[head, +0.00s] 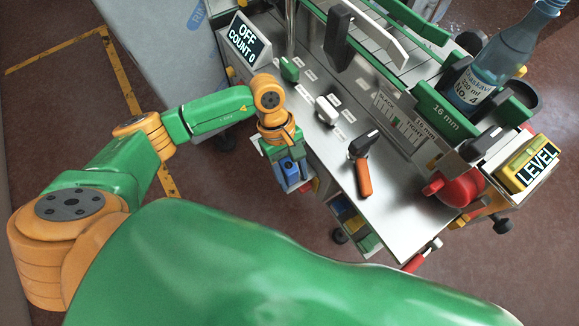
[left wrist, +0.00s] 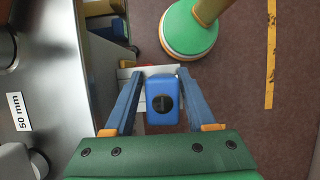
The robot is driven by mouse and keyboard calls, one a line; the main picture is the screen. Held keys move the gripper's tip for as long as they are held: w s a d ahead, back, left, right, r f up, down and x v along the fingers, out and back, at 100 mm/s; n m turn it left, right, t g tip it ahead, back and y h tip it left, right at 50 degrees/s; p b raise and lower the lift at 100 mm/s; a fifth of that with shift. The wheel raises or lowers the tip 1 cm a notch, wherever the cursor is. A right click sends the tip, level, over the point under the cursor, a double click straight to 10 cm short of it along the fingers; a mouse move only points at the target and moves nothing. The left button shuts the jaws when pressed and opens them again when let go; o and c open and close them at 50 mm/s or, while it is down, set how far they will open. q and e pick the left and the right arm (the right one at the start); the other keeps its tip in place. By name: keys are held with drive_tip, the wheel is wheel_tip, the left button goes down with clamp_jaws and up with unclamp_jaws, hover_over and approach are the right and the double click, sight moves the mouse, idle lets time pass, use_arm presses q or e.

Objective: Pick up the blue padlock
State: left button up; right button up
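The blue padlock (left wrist: 163,101) has a black round keyhole face and shows between the fingers of my left gripper (left wrist: 159,85) in the left wrist view. Narrow gaps show between the padlock and both fingers, so the gripper looks open around it. A pale surface lies behind the padlock. In the head view my left gripper (head: 287,165) points down beside the left edge of the steel-topped cart, with blue at its fingers. There I cannot separate padlock from fingers. The padlock's far side is hidden. My right gripper is not in view.
The cart top (head: 333,150) carries an orange-handled lever (head: 363,175), small knobs and rails. A bottle (head: 492,70) stands in the rails at the right. A display (head: 245,39) reads OFF, COUNT 0. A yellow LEVEL box (head: 530,163) sits far right. Floor is open left of the cart.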

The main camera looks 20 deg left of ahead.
use_arm(q)
drive_tip(key=shift+s+r, duration=0.1)
drive_tip(key=shift+s, duration=0.2)
clamp_jaws()
drive_tip(key=shift+w, duration=0.1)
drive_tip(key=shift+w, duration=0.15)
